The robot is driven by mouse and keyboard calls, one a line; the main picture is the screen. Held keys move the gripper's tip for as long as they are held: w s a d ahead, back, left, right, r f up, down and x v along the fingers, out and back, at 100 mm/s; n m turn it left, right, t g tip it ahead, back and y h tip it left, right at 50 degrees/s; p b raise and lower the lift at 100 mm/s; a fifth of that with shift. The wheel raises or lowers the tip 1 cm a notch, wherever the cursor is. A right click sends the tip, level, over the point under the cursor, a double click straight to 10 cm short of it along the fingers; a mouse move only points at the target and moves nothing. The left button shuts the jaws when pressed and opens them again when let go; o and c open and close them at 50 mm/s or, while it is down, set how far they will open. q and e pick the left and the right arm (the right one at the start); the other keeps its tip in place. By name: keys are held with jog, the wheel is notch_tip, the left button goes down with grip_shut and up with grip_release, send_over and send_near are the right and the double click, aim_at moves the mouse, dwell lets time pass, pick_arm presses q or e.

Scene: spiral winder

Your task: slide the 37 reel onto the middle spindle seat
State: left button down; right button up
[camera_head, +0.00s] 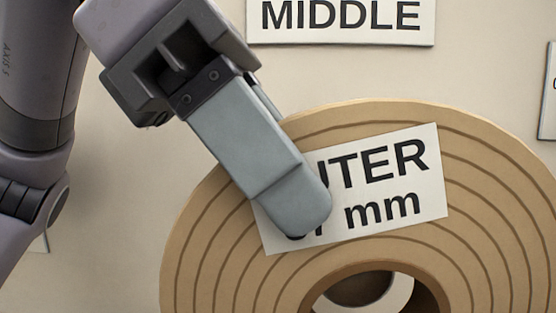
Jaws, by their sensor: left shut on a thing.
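A large tan reel (225,235) with dark concentric rings fills the lower right of the head view, its bottom cut off by the frame. A white label on it (430,190) reads "UTER" and "mm"; my finger hides the first letter and most of the number. My left gripper (300,205) is shut on the reel at its upper left. One grey finger lies across the front face and label; the other finger is hidden behind the reel. In the reel's hole I see a pale ring around a brownish round part (358,288); I cannot tell whether this is the middle spindle seat.
A white sign reading "MIDDLE" (340,18) is on the beige panel (480,70) above the reel. Part of another sign (549,95) shows at the right edge. The panel between the signs and the reel is bare.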

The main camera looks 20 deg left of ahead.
pick_arm(q)
jog(key=w+a+p, duration=0.2)
jog(key=w, duration=0.7)
jog(key=shift+a+f, duration=0.15)
jog(key=shift+a, duration=0.2)
dwell(0.4)
jog(key=shift+w, duration=0.1)
jog(key=shift+c, duration=2.4)
grip_release()
jog(key=p+v, duration=0.1)
jog(key=v, duration=0.6)
